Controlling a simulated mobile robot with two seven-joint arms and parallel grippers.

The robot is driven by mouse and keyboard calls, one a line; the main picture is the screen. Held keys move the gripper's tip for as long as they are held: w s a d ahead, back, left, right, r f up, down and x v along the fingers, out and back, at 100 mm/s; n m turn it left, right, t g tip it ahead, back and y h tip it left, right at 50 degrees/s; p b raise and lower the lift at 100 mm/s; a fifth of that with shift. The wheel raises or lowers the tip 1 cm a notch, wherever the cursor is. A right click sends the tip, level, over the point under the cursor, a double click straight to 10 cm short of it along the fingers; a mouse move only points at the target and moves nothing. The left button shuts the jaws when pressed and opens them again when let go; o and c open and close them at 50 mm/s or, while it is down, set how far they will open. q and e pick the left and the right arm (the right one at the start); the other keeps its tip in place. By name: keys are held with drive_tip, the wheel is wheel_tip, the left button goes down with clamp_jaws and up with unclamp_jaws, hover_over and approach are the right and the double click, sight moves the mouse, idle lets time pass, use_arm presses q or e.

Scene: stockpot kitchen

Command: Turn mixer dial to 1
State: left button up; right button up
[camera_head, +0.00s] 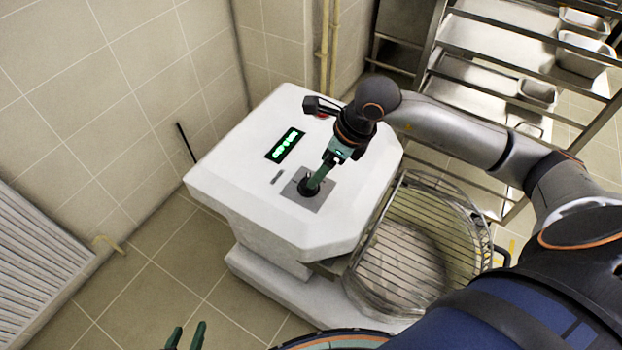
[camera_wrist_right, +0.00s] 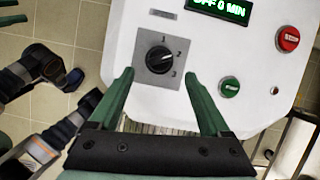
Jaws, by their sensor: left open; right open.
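The mixer (camera_head: 235,190) is a white machine with a dark rotary dial (camera_wrist_right: 158,59) on a grey square plate. Marks 1, 2 and 3 run from the dial's top round its right side; I cannot tell its exact setting. My right gripper (camera_head: 316,182) is over the dial and partly hides it in the head view. In the right wrist view the right gripper (camera_wrist_right: 157,76) is open, its fingers on either side of the plate's lower part; contact cannot be told. My left gripper (camera_head: 185,336) is open and empty, low at the bottom edge, away from the mixer.
A lit green display (camera_head: 285,145) reads OFF 0 MIN in the right wrist view. A red button (camera_wrist_right: 288,39) and green button (camera_wrist_right: 229,87) are right of the dial. A wire-guarded bowl (camera_head: 400,262) sits beside the mixer. A metal rack (camera_head: 500,55) stands behind.

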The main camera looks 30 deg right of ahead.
drive_tip(key=x, duration=0.6)
drive_tip(key=shift+w+a+f, duration=0.1)
drive_tip(key=shift+w+f, duration=0.05)
drive_tip(key=shift+f, duration=0.15)
clamp_jaws()
idle(0.4)
